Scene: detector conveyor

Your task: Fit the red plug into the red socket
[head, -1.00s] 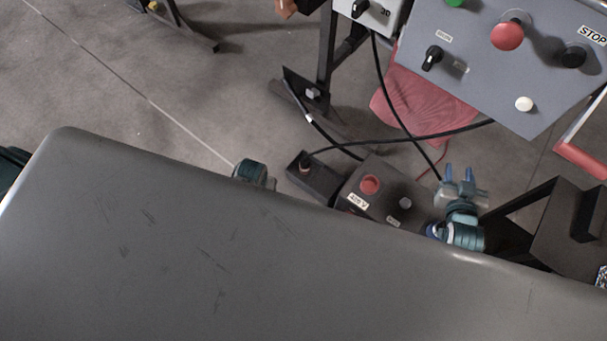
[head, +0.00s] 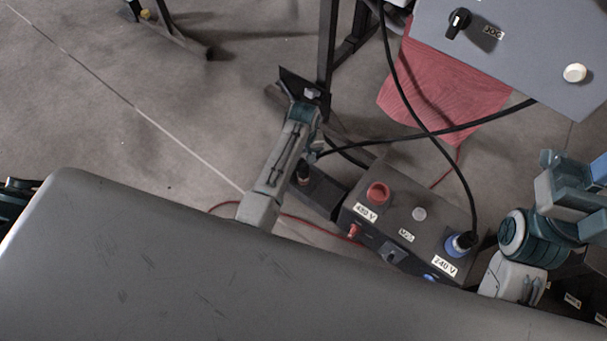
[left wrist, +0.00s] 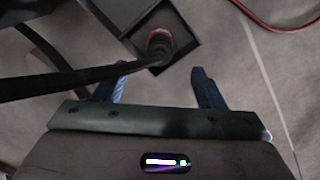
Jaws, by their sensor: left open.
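A dark plug (head: 303,174) stands in a black holder (head: 322,191) left of the box. In the left wrist view the plug (left wrist: 160,44) shows a red-orange ring and a black cable running left. My left gripper (head: 312,145) is above and close to the plug; in the wrist view its open, empty fingers (left wrist: 162,80) are just short of the plug and apart from it. My right gripper (head: 575,165) is at the right, open and empty.
A blue plug (head: 462,243) sits in the "240 V" socket of the box (head: 410,215). Black cables (head: 430,135) cross above the floor. A grey control panel (head: 530,50) and red cloth (head: 445,95) are behind.

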